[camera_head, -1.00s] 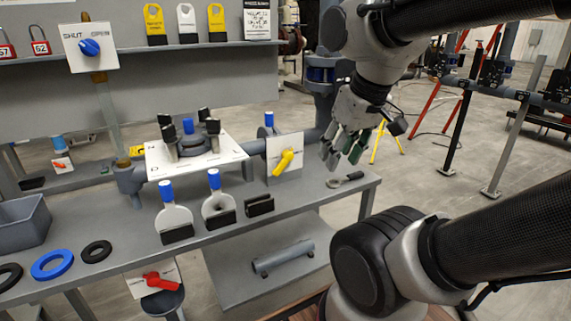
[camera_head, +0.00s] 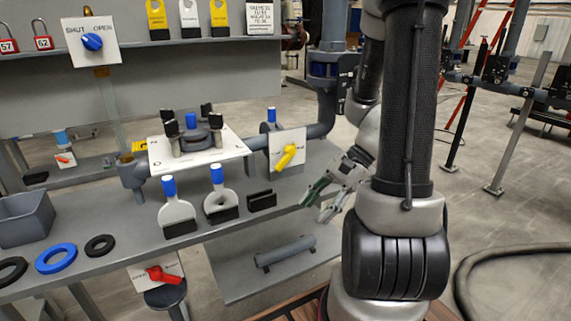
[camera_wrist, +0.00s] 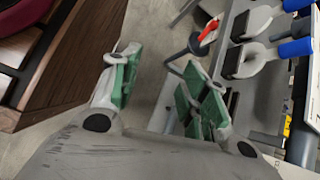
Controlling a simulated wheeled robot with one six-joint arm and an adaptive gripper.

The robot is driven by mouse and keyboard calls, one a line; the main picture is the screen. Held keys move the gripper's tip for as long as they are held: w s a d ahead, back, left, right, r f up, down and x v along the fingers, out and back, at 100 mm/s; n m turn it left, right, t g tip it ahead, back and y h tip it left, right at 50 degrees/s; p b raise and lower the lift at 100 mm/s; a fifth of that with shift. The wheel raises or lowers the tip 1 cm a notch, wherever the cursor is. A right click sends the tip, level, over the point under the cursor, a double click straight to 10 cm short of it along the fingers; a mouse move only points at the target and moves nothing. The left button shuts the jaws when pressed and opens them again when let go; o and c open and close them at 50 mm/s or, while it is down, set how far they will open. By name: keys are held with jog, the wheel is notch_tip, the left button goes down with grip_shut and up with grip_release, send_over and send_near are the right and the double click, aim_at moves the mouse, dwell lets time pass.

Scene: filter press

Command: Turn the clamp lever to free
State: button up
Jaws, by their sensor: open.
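Several levers and knobs show, and I cannot read which label marks the clamp lever. A yellow lever (camera_head: 286,157) sits tilted on a white plate at the bench's pipe. A red lever (camera_head: 161,274) sits on a white plate below the bench's front edge; a red lever also shows in the wrist view (camera_wrist: 209,31). A blue knob (camera_head: 92,42) is on the SHUT/OPEN plate at upper left. My gripper (camera_head: 316,202) is open and empty at the bench's right end, right of and below the yellow lever, apart from it. Its green-padded fingers show in the wrist view (camera_wrist: 160,86).
The bench (camera_head: 115,262) holds two blue-handled paddle-shaped tools (camera_head: 177,212), a black block (camera_head: 262,201), rings (camera_head: 56,258) and a grey bin (camera_head: 25,219). A grey cylinder (camera_head: 285,251) lies on the lower shelf. A wooden cabinet (camera_wrist: 60,60) stands left in the wrist view.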

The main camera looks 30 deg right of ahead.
jog(key=w+f+m+t+y, duration=0.2)
jog(key=w+f+m+t, duration=0.25)
jog(key=w+m, duration=0.4)
jog(key=m+t+h, duration=0.4)
jog(key=m+t, duration=0.3)
jog(key=m, duration=0.6)
send_near(285, 163)
jog(key=s+a+f, duration=0.1)
jog(key=a+f, duration=0.1)
jog(key=a, duration=0.1)
jog(key=s+a+f, duration=0.1)
jog(key=a, duration=0.1)
jog(key=shift+s+a+f, duration=0.1)
jog(key=shift+s+a, duration=0.15)
jog(key=shift+s, duration=0.05)
jog(key=w+m, duration=0.1)
jog(key=w, duration=0.2)
jog(key=w+d+m+t+h, duration=0.1)
jog(key=w+m, duration=0.1)
jog(key=w, duration=0.2)
jog(key=w+m+h, duration=0.1)
jog(key=w+m, duration=0.1)
jog(key=w, duration=0.1)
jog(key=shift+w+d+t, duration=0.15)
jog(key=shift+w+t, duration=0.2)
jog(key=shift+w, duration=0.05)
grip_shut()
